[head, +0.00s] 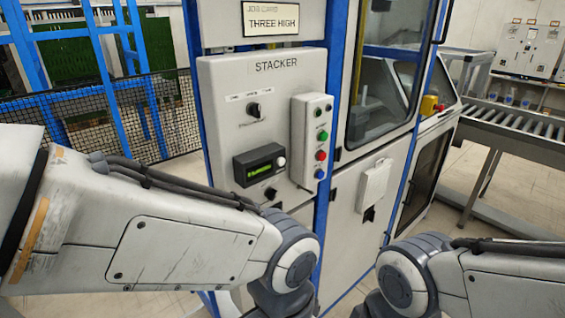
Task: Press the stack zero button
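The grey STACKER panel (275,105) stands in front of me. A pale button box (311,140) on its right side carries a column of buttons: a green button (322,136), a red button (320,155) and a blue button (319,173), with smaller parts above. Their labels are too small to read, so I cannot tell which one is stack zero. To the left are a rotary selector switch (255,110) and a small lit green display (259,168), with a dark knob (270,193) below. Both my arms bend down out of the picture, and neither gripper shows.
A card (271,20) above the panel reads THREE HIGH. Blue posts and a windowed machine door (385,90) are right of the panel. A roller conveyor (515,122) runs at the far right. Black mesh fencing (100,125) is at left. My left arm passes low before the panel.

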